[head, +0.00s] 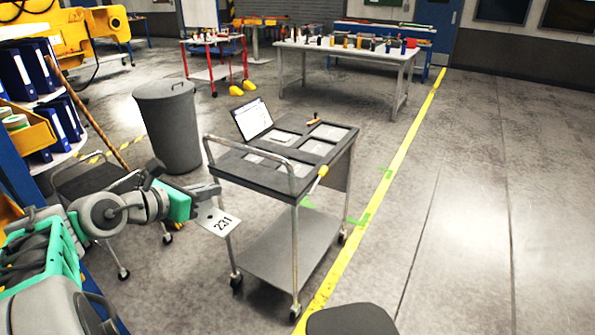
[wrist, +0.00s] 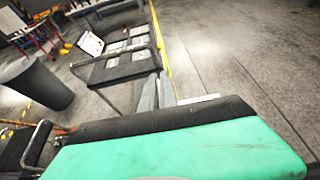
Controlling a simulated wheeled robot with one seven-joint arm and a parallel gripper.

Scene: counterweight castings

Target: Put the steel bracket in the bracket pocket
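My gripper (head: 208,191) is at the near left side of the cart, beside the tray's left end and slightly below the handle bar. The dark tray (head: 232,166) on the cart has several recessed pockets with pale floors or flat grey pieces. One pale pocket (head: 317,147) is at the right middle. I cannot tell which pocket is the bracket pocket, and I cannot make out the steel bracket for certain.
A handle bar (head: 250,151) rises at the tray's left end. A tilted white sheet (head: 252,118) stands at the tray's back. A grey bin (head: 168,125) is behind left.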

